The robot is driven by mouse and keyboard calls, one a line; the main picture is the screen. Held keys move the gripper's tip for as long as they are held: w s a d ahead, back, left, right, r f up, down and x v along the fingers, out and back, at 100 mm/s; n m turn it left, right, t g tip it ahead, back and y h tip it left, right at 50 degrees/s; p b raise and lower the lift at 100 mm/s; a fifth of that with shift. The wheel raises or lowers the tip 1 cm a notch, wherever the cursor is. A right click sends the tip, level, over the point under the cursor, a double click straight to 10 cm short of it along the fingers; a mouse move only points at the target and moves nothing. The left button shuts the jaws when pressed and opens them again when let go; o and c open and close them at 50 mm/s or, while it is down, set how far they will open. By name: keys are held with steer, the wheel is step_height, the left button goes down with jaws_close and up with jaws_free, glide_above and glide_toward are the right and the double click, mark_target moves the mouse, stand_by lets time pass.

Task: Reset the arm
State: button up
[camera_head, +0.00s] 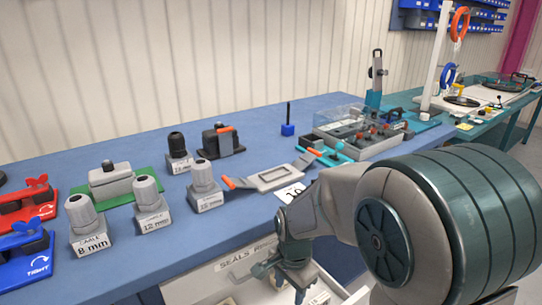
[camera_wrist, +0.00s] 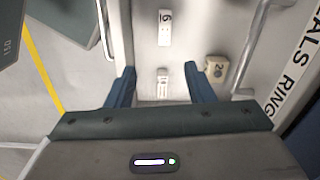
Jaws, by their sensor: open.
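My gripper (camera_head: 290,283) points down in front of the blue bench, at the drawer labelled for seals and rings (camera_head: 246,257). In the wrist view its two blue fingers (camera_wrist: 162,75) are apart, with nothing held between them. My arm covers the right part of the head view.
The drawer's metal handle (camera_wrist: 255,45) lies right of the fingers.

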steer(key=s+d+r+n+t+p, duration=0.1)
steer(key=s+d+r+n+p, duration=0.2)
steer(key=r, duration=0.5)
steer(key=s+d+r+n+p, duration=0.3)
steer(key=s+d+r+p, duration=0.1)
steer(key=r, duration=0.4)
steer(key=s+d+r+n+t+p, duration=0.1)
steer(key=s+d+r+n+p, duration=0.2)
steer(key=r, duration=0.5)
steer(key=shift+s+d+r+n+t+p, duration=0.25)
steer(key=shift+s+p, duration=0.4)
steer(key=shift+p, duration=0.6)
